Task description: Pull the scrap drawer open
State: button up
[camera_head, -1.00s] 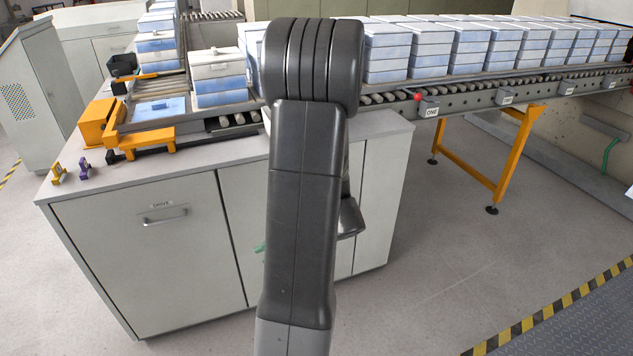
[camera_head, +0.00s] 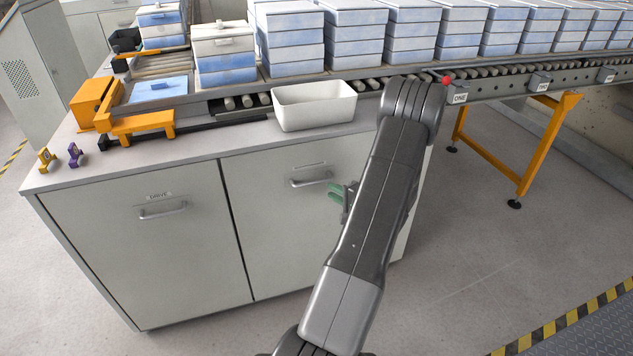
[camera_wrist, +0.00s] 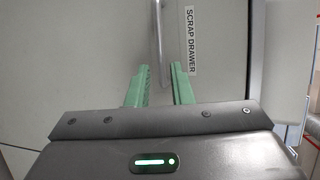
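The scrap drawer (camera_head: 280,225) is a pale grey cabinet front with a metal bar handle (camera_head: 311,182), and it looks flush and closed. In the wrist view its label (camera_wrist: 191,41) reads "SCRAP DRAWER", beside the handle (camera_wrist: 157,40). My gripper (camera_head: 334,192) is at the right end of the handle in the head view. Its green fingers (camera_wrist: 160,70) are open, with a gap between them. The handle's near end lies in line with that gap, with space on both sides. Whether the fingertips reach past the bar is hard to tell.
A white open bin (camera_head: 314,105) stands on the counter above the drawer. The "DRIVE" cabinet door (camera_head: 150,245) is at left. A roller conveyor (camera_head: 500,88) with stacked blue-white boxes runs behind. An orange stand leg (camera_head: 524,160) is at right. Floor in front is clear.

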aim_at(316, 183)
jog(key=p+x, duration=0.1)
jog(key=x, duration=0.8)
jog(key=shift+w+a, duration=0.15)
jog(key=shift+a, duration=0.05)
grip_shut()
